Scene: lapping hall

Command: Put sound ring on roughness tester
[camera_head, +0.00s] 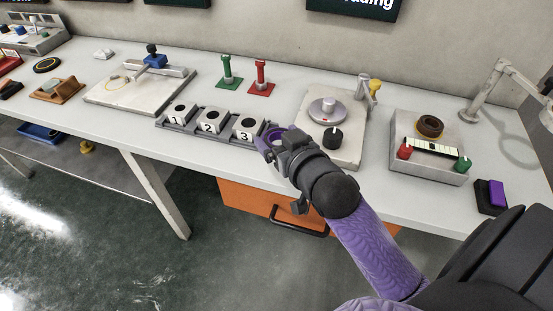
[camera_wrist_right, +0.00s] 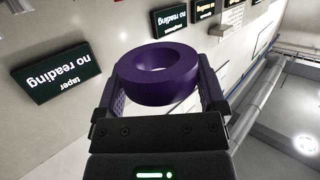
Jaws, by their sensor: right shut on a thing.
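A dark purple ring (camera_wrist_right: 158,88) sits between the two fingers of my right gripper (camera_wrist_right: 166,92), seen in the right wrist view, with its hole showing. In the head view my right gripper (camera_head: 272,142) is over the table's front edge, just right of the block marked 3; the ring is small and partly hidden there. No instrument's label reads as roughness tester. A grey base with a round table (camera_head: 327,112) and black knob stands right of the gripper. A pale plate (camera_head: 120,93) carrying a blue-blocked arm (camera_head: 155,62) lies farther left. My left gripper is out of view.
Numbered blocks (camera_head: 212,122) stand left of the gripper. Green (camera_head: 228,75) and red (camera_head: 261,79) posts stand behind them. A grey box (camera_head: 425,170) with a brown ring (camera_head: 429,125) is at right. An orange drawer (camera_head: 262,202) is below the table.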

